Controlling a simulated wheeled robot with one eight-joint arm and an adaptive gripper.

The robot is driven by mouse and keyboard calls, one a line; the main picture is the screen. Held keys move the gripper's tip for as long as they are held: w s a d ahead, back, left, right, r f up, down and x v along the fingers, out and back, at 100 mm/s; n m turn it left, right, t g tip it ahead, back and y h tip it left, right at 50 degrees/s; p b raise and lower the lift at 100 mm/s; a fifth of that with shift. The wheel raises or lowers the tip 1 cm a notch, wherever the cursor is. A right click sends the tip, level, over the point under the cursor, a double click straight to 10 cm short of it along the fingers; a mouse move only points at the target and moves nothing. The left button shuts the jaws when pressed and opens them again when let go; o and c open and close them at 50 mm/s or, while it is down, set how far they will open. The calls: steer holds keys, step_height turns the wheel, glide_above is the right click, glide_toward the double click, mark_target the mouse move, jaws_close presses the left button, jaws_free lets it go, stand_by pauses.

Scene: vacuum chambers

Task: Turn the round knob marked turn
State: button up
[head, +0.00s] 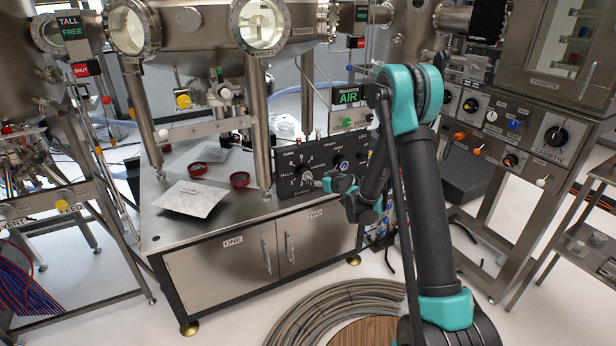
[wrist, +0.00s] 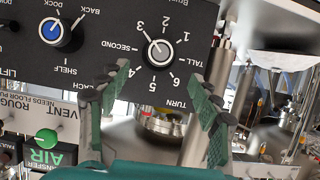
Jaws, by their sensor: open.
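The round knob (wrist: 159,52) is grey on a black panel (wrist: 120,20), with numbers around it and the word TURN printed beside it. In the wrist view, its white mark seems to point towards the 3. In the head view the knob (head: 303,172) is on the panel's left part, to the left of my gripper (head: 340,186). My gripper (wrist: 159,75) is open in the wrist view, with one green-padded finger low on each side of the knob. The fingers look apart from the knob, and nothing is between them.
On the bench lie a silver sheet (head: 190,197) and red-rimmed dishes (head: 239,179). A coiled grey hose (head: 345,305) lies on the floor.

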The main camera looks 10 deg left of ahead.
mark_target(307, 176)
steer(key=x, duration=1.2)
steer(key=shift+w+a, duration=0.15)
steer(key=shift+a, duration=0.1)
steer(key=c, duration=1.2)
steer(key=shift+o, duration=0.2)
steer(key=shift+y, duration=0.3)
steer(key=m+g+y, duration=0.1)
steer(key=m, duration=0.1)
steer(key=shift+m, duration=0.4)
steer(key=shift+m+g+y, duration=0.3)
steer(key=shift+m+y, duration=0.9)
steer(key=shift+m, duration=0.4)
steer(key=shift+a, duration=0.1)
